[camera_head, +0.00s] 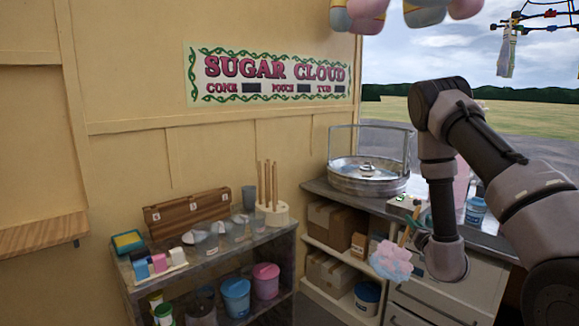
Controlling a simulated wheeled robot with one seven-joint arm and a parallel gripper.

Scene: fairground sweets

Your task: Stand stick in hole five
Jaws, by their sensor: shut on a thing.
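My gripper (409,234) is at the right, in front of the counter, partly hidden by my own arm. It is shut on a thin wooden stick (404,236). A pink and pale blue puff of candy floss (390,260) is on the lower end of the stick, which tilts down to the left. A brown wooden rack (185,212) with small white labels stands at the back of the left shelf. Its holes and numbers are too small to read. A round cream holder (283,217) with several upright sticks (267,183) stands to its right.
The left shelf (250,252) also holds clear scoops or cups (209,246), coloured cartons (159,263), a sponge (127,240) and a grey cup (249,197). A metal floss machine (367,174) stands on the right counter (325,187), with a blue tub (475,210) farther right. Cardboard boxes (335,224) sit below.

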